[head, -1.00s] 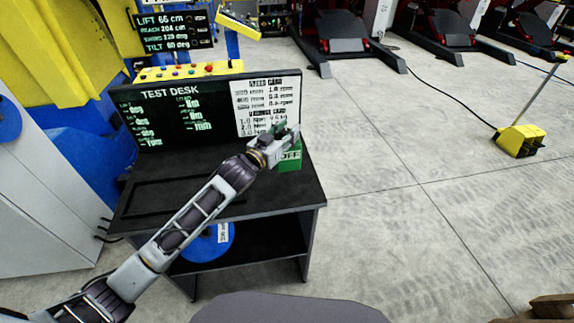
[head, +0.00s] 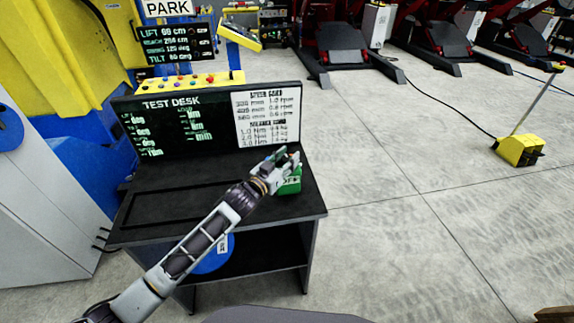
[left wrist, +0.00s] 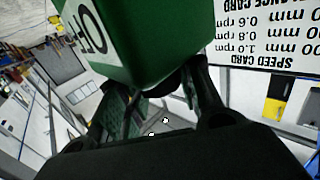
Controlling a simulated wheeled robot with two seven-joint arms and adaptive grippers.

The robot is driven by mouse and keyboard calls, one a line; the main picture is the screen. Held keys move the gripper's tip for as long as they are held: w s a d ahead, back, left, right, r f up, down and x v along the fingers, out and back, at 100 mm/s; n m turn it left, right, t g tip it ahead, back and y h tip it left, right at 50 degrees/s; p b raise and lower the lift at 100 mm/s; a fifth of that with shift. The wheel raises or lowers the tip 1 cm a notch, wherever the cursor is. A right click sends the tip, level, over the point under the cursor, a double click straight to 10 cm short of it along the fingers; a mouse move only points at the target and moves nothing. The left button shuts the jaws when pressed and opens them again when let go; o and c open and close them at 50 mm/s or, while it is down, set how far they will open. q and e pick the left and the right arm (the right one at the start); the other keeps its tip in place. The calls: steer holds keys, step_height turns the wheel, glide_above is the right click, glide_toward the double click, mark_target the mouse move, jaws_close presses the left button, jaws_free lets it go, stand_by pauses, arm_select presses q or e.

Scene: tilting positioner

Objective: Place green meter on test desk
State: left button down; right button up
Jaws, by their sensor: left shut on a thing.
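The green meter (head: 292,186) is a green box with a white label, at the right end of the black test desk (head: 222,207). My left gripper (head: 284,160) is shut on the top of the meter. In the left wrist view the meter (left wrist: 165,35) fills the upper middle between the dark fingers (left wrist: 160,108), its label partly cut off. I cannot tell whether its underside touches the desk top. My right gripper is not in view.
The desk's display panel (head: 180,128) and white speed card (head: 268,115) stand along its back edge. A recessed outline (head: 150,207) marks the bare left part of the top. A blue disc (head: 214,255) is on the lower shelf. Open floor lies to the right.

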arm_select(q)
steer(key=shift+f, duration=1.3)
steer(key=c, duration=1)
jaws_free()
steer(key=shift+f, duration=0.1)
steer(key=shift+o, duration=0.2)
steer(key=shift+s, duration=0.1)
steer(key=v, duration=1.2)
steer(key=shift+b, duration=0.45)
